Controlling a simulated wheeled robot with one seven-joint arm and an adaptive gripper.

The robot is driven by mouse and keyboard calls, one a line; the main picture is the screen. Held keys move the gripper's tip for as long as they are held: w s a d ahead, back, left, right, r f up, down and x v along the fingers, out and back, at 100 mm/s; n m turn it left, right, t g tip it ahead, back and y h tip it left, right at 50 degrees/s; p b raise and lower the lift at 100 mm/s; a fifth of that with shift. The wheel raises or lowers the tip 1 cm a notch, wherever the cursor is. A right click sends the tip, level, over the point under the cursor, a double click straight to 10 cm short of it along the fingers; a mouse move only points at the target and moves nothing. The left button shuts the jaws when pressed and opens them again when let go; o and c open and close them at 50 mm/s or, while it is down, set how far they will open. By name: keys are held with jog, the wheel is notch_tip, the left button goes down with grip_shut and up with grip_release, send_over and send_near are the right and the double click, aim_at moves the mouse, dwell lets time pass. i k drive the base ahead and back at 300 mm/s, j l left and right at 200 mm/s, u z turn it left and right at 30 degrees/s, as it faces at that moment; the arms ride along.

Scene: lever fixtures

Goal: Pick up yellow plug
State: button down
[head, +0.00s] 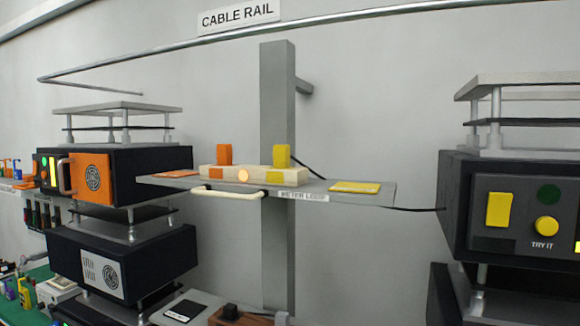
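The yellow plug (281,156) stands upright at the right end of a pale wooden block (262,177) on the grey shelf marked "METER LOOP" (384,197). A yellow patch is on the block's front below it. A dark cable shows behind the plug and appears to run down behind the shelf. An orange plug (224,154) stands at the block's left end, with a lit orange round spot between the two. My gripper is not in view.
A yellow pad (355,187) and a pale handle (227,194) are on the shelf. A grey post (277,90) rises behind it. Dark boxes stand left (115,257) and right (512,212); the right one has yellow parts. A cable rail (200,42) runs above.

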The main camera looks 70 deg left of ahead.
aim_at(282, 155)
jog(key=u, duration=2.65)
jog(key=j, duration=0.4)
jog(key=i, duration=0.05)
